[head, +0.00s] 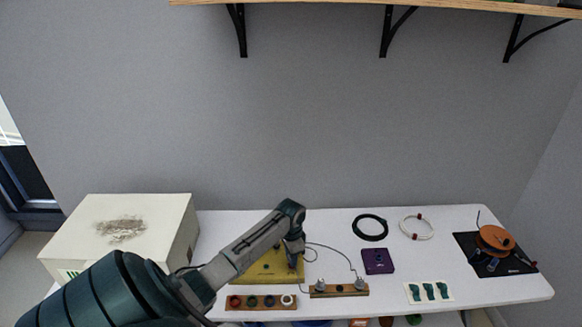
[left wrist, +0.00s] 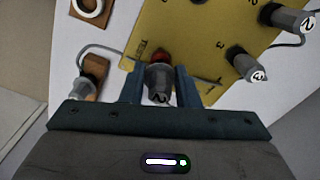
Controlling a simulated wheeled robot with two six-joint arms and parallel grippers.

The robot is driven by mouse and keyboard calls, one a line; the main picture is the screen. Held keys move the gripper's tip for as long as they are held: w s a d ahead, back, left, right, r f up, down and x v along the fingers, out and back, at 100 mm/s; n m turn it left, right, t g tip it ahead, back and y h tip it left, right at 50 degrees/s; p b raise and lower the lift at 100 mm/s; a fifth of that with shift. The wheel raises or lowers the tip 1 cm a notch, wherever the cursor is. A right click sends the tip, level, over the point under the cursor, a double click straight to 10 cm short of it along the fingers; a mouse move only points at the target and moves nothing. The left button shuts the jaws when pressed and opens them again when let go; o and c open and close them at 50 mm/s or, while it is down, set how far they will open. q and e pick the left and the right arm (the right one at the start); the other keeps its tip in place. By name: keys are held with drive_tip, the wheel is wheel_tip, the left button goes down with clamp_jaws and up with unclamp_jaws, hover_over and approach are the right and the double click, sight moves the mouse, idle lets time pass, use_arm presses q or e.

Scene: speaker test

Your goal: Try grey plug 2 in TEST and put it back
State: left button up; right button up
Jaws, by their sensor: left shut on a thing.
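My left gripper (head: 293,266) is over the yellow board (head: 262,272) on the white table. A red piece (left wrist: 161,57) shows just beyond the plug at the edge of the yellow board (left wrist: 185,30), beside the TEST lettering. I cannot tell how deep the plug sits there. A grey plug marked 3 (left wrist: 245,65) and another grey plug (left wrist: 290,18) are at the board's right side. My right gripper is not in view.
A wooden bar with coloured rings (head: 247,307) and a wooden block with grey pieces (head: 340,291) lie in front. A purple box (head: 377,261), black coil (head: 371,237), white loop (head: 405,232), orange spool (head: 494,240) and green pieces (head: 429,292) are right. A large box (head: 165,235) stands left.

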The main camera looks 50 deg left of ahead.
use_arm(q)
drive_tip(key=shift+f, duration=0.15)
idle(0.3)
drive_tip(key=shift+f+b, duration=0.45)
drive_tip(key=shift+f, duration=0.3)
drive_tip(key=o, duration=1.1)
drive_tip(key=shift+c, duration=0.2)
drive_tip(key=shift+r+p, duration=2.75)
drive_tip(key=shift+p, duration=0.1)
drive_tip(key=shift+r+p, duration=0.65)
drive_tip(key=shift+r, duration=0.4)
